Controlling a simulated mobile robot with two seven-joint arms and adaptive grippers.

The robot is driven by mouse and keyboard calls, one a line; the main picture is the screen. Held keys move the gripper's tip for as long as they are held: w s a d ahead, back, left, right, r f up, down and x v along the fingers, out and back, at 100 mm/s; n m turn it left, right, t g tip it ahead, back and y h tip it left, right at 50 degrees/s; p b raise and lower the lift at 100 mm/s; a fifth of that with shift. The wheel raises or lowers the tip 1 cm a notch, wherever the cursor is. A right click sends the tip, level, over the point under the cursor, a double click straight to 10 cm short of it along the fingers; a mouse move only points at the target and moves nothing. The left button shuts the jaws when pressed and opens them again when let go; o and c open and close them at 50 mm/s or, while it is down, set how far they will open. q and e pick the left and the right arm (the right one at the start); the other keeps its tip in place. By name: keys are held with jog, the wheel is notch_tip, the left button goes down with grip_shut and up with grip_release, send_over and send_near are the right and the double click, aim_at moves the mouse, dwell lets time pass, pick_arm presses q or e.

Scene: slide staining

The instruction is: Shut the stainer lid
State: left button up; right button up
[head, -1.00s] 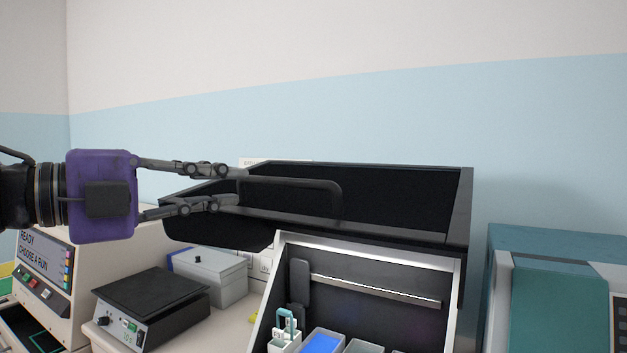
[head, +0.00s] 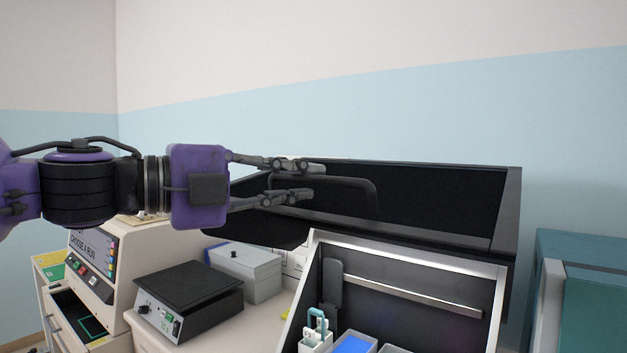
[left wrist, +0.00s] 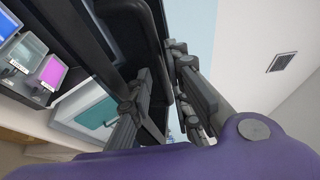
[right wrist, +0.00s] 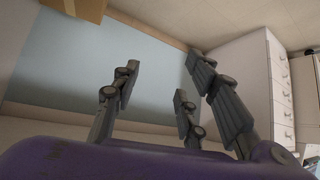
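The stainer lid (head: 440,203) is a large dark panel, raised open above the stainer (head: 490,290). A dark bar handle (head: 372,198) stands out from its front face. My left gripper (head: 314,182) comes in from the left at the handle's left part, its fingers apart, one above and one below the bar's level. In the left wrist view the fingers (left wrist: 160,85) stand either side of a dark bar; whether they touch it is unclear. My right gripper (right wrist: 160,100) is open and empty, away from the stainer, and out of the head view.
Inside the stainer are a blue-filled tray (head: 353,345) and a white holder with a teal handle (head: 317,325). To its left are a grey lidded box (head: 245,270), a black-topped device (head: 185,290) and a beige machine (head: 118,262). A teal machine (head: 590,260) stands at right.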

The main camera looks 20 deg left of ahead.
aim_at(309, 181)
pick_arm(q)
jog(key=shift+w+d+f, duration=0.1)
jog(key=shift+w+d, duration=0.1)
jog(key=shift+w, duration=0.15)
jog(key=shift+w+d+f+b, duration=0.25)
jog(key=shift+w+b, duration=0.1)
jog(key=shift+w, duration=0.1)
jog(key=shift+w+d+f+b, duration=0.15)
jog(key=shift+w+f+b, duration=0.05)
jog(key=shift+w+b, duration=0.2)
jog(key=shift+w+d+r+b, duration=0.1)
jog(key=shift+d+r+b, duration=0.05)
jog(key=shift+d+b, duration=0.25)
jog(key=shift+d+r, duration=0.1)
jog(key=shift+r, duration=0.05)
jog(key=shift+d+r, duration=0.1)
jog(key=shift+r, duration=0.05)
jog(key=shift+c, duration=0.9)
grip_shut()
pick_arm(e)
jog(key=shift+s+d+f, duration=0.1)
jog(key=shift+s+f, duration=0.15)
jog(key=shift+f, duration=0.3)
jog(key=shift+s+d+f, duration=0.1)
jog(key=shift+s+f, duration=0.1)
jog(key=shift+f, duration=0.35)
